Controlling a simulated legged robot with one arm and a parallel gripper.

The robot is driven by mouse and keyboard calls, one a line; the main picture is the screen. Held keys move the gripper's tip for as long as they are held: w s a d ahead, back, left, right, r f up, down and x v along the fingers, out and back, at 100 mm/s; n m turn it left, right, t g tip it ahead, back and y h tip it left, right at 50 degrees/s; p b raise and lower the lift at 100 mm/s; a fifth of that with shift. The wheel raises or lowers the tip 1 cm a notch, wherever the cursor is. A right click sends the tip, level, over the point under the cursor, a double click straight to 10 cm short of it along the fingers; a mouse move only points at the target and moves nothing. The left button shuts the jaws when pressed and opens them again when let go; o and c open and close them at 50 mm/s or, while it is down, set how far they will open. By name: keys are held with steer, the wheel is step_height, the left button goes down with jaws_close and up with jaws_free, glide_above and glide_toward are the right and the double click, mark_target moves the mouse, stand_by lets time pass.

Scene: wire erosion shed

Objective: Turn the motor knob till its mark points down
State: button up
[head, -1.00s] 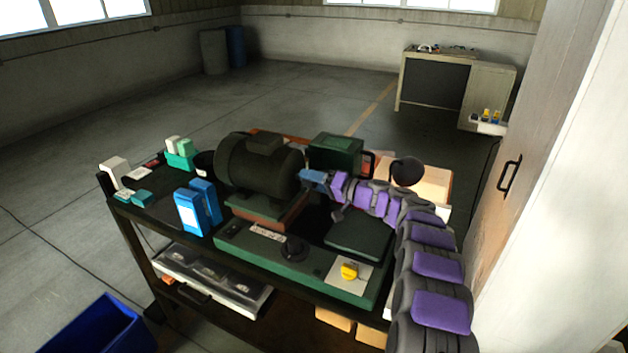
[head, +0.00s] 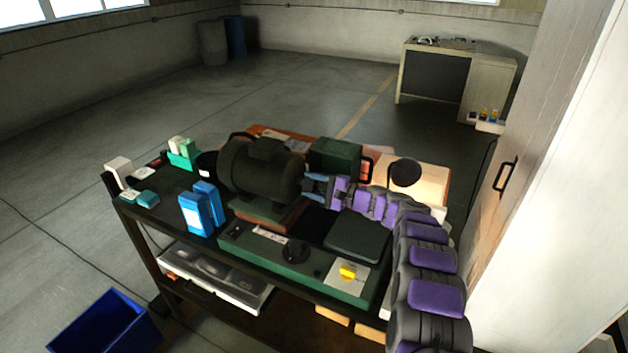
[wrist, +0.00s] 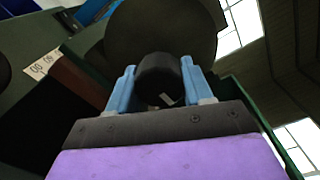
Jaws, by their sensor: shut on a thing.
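The dark motor (head: 258,170) lies on its base on the cart, its round end facing my gripper. My gripper (head: 314,187) reaches it from the right, with its blue fingers at that end. In the wrist view the black motor knob (wrist: 158,72) sits between the two blue fingers of my gripper (wrist: 157,82), which are shut on its sides. A short white mark (wrist: 167,99) shows on the knob's near face, low and slightly right of centre, slanted. In the head view the fingers and arm hide the knob.
A green panel (head: 262,262) with a black dial (head: 295,251) and a yellow knob (head: 348,271) lies in front of the motor. Blue boxes (head: 196,214) stand to its left, a green box (head: 335,155) behind my gripper. A tall cabinet (head: 545,160) stands at right.

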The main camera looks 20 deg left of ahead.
steer(key=m+p, duration=0.3)
steer(key=m, duration=0.1)
steer(key=shift+a+r, duration=0.1)
steer(key=shift+r, duration=0.05)
steer(key=m+p, duration=0.2)
steer(key=m, duration=0.3)
steer(key=m+p, duration=0.2)
steer(key=m, duration=0.3)
steer(key=shift+p, duration=0.35)
steer(key=shift+m+p, duration=0.5)
steer(key=shift+m, duration=1.5)
steer(key=shift+w+r, duration=0.1)
steer(key=o, duration=0.9)
steer(key=shift+w+a+f, duration=0.15)
steer(key=shift+a+f, duration=0.05)
steer(key=shift+f, duration=0.05)
steer(key=shift+o, duration=0.7)
steer(key=shift+a+f, duration=0.1)
steer(key=shift+a, duration=0.1)
steer(key=s+d, duration=0.1)
steer(key=d, duration=1.6)
steer(key=shift+d+f+b, duration=0.15)
steer(key=shift+d+b, duration=0.05)
steer(key=shift+b, duration=0.2)
